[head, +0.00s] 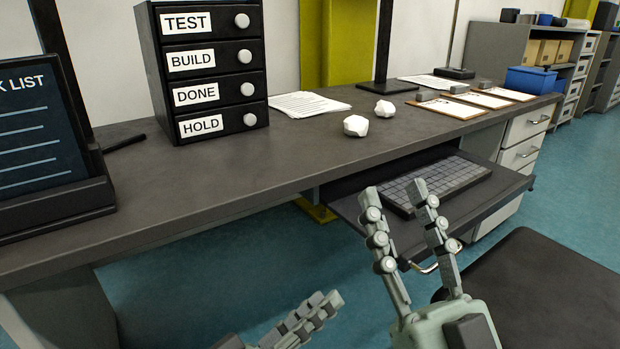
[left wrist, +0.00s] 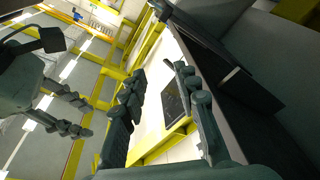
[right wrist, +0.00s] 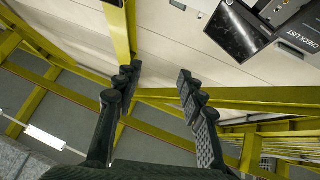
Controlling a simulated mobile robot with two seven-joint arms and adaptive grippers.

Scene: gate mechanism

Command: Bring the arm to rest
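My left gripper (head: 322,304) shows at the bottom middle of the head view, seen edge-on and partly cut off by the frame. In the left wrist view its two fingers (left wrist: 160,80) stand apart with nothing between them. My right gripper (head: 396,190) points up in front of the keyboard tray, right of the left one. Its fingers are spread and empty, as the right wrist view (right wrist: 155,72) also shows. Neither gripper is seen holding anything. The upper links of both arms are outside the head view.
The dark desk (head: 210,180) carries a drawer box (head: 212,65), a checklist screen (head: 38,130) and two white lumps (head: 356,126). A pulled-out tray with a keyboard (head: 440,183) lies just behind my right gripper. A dark seat (head: 545,290) stands at the lower right.

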